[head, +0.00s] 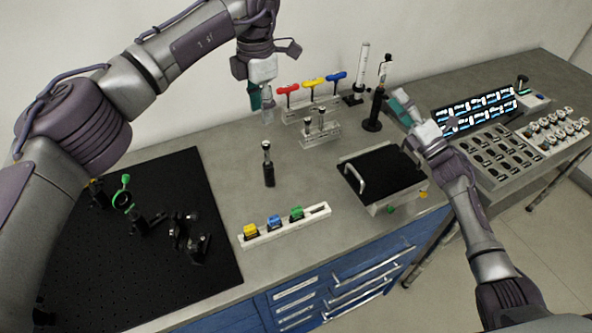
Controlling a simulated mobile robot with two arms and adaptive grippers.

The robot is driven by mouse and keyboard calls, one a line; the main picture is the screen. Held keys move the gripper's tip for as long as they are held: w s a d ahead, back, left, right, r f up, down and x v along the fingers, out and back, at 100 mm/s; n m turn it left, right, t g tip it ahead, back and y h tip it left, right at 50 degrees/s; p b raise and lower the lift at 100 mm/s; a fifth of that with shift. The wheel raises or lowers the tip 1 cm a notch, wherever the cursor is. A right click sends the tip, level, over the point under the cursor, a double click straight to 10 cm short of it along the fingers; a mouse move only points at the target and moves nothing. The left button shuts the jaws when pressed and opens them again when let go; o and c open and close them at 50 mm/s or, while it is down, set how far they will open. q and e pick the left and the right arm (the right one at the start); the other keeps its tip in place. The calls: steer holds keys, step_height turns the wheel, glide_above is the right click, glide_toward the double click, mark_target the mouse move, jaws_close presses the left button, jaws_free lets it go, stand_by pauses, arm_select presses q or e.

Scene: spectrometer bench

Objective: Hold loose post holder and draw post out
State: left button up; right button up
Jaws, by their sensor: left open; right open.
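A small black post holder (269,176) stands upright on the grey bench near the middle, with a metal post (266,149) with a dark top rising from it. My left gripper (262,102) is open and empty, pointing down above and behind the post holder, apart from it. My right gripper (405,104) is open and empty, to the right, above the back edge of the black-topped tray. Its fingers are small in the picture. Neither gripper touches the post or its holder.
A black breadboard (150,280) with optics lies left. A white strip (323,212) with coloured blocks lies in front. Behind are a clear rack with coloured-handled drivers (313,82) and a taller black post assembly (374,112). A handled tray (348,172) stands right. Bench around the holder is clear.

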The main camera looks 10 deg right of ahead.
steer(key=s+a+f+n+g+y, duration=0.15)
steer(key=a+n+g+y, duration=0.3)
steer(key=a+n, duration=0.5)
steer(key=n+g+h, duration=0.3)
steer(key=n+g, duration=0.7)
steer(key=n, duration=0.2)
glide_toward(270, 172)
steer(key=shift+w+a+f, duration=1.05)
steer(key=shift+w+f, duration=0.05)
steer(key=shift+f, duration=0.15)
steer(key=shift+a+f, duration=0.15)
steer(key=shift+f, duration=0.1)
steer(key=x, duration=0.7)
steer(key=shift+r, duration=0.1)
jaws_close()
